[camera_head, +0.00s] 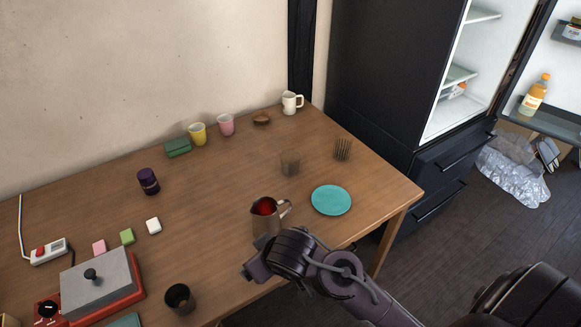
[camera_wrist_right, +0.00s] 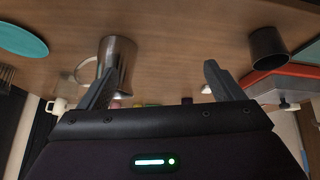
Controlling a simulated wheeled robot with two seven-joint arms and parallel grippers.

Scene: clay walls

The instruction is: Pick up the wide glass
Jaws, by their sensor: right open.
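A short see-through glass (camera_head: 289,163) stands upright on the wooden table (camera_head: 225,200), right of the middle. A ribbed see-through tumbler (camera_head: 342,148) stands to its right, nearer the table's right edge. The pictures do not settle which of these two is the wide glass. My right gripper (camera_head: 247,272) is low at the table's front edge, apart from both, with the metal jug between it and the short glass. In the right wrist view its jaws (camera_wrist_right: 158,75) are apart with nothing between them. My left gripper is out of view.
A metal jug with red contents (camera_head: 268,218) stands close to my right gripper. A teal plate (camera_head: 331,200) lies right of it, a dark cup (camera_head: 180,298) to the left. A red grill (camera_head: 92,286) fills the front left. The table's middle is clear.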

